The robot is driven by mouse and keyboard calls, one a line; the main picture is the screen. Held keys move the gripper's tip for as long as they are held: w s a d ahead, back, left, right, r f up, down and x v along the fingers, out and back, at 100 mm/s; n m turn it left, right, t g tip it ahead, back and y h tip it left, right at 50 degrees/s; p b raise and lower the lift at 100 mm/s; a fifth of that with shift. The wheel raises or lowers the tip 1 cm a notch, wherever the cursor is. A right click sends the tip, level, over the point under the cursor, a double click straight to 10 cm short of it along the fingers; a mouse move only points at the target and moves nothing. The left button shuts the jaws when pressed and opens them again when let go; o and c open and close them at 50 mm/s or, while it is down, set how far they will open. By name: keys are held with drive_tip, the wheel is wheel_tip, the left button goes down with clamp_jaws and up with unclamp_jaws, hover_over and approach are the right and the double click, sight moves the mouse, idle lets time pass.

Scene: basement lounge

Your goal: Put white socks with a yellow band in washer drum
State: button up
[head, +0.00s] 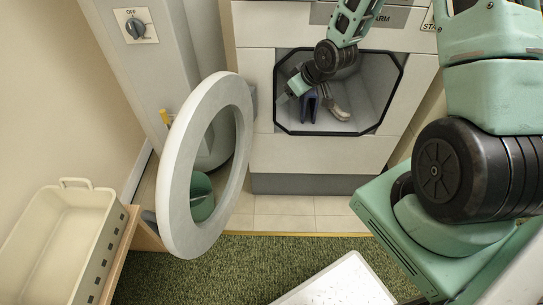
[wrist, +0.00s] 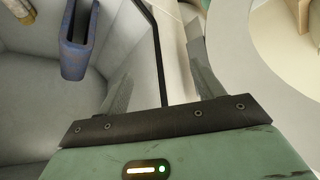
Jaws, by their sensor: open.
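The washer (head: 315,160) stands with its round door (head: 177,180) swung open to the left. In its dark-edged drum opening (head: 365,128) lies a pale, curved, sock-like item (head: 338,108), probably the white socks. In the wrist view a pale item with a yellowish band (wrist: 18,10) is cut off at the top left corner. A dark blue item (head: 310,107) is beside it in the drum and also shows in the wrist view (wrist: 76,48). My gripper (wrist: 160,75) is open and empty, at the left side of the drum opening, apart from both items.
An empty-looking cream basket (head: 55,245) stands on a wooden surface at the lower left. A green container (head: 202,195) shows through the door ring. A white board-like surface (head: 335,285) is at the bottom. Green carpet (head: 240,265) lies before the washer.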

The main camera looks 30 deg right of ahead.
drive_tip(key=s+a+r+n+g, duration=0.1)
drive_tip(key=s+a+r, duration=0.15)
drive_tip(key=a, duration=0.35)
drive_tip(key=s+a+r+n+g, duration=0.1)
drive_tip(key=s+a+r, duration=0.1)
drive_tip(key=a+r, duration=0.3)
drive_tip(key=s+a+r+g, duration=0.1)
drive_tip(key=s+a+r, duration=0.2)
drive_tip(key=s, duration=0.5)
drive_tip(key=s+a+r+n+g, duration=0.1)
drive_tip(key=s+a+r+g, duration=0.1)
drive_tip(key=s+a, duration=0.4)
drive_tip(key=s+a+r+n+g+h, duration=0.1)
drive_tip(key=s+a+r, duration=0.3)
drive_tip(key=s, duration=0.7)
drive_tip(key=shift+s+a+r+g, duration=0.2)
drive_tip(key=shift+s+r+g, duration=0.05)
drive_tip(key=shift+s+g, duration=0.05)
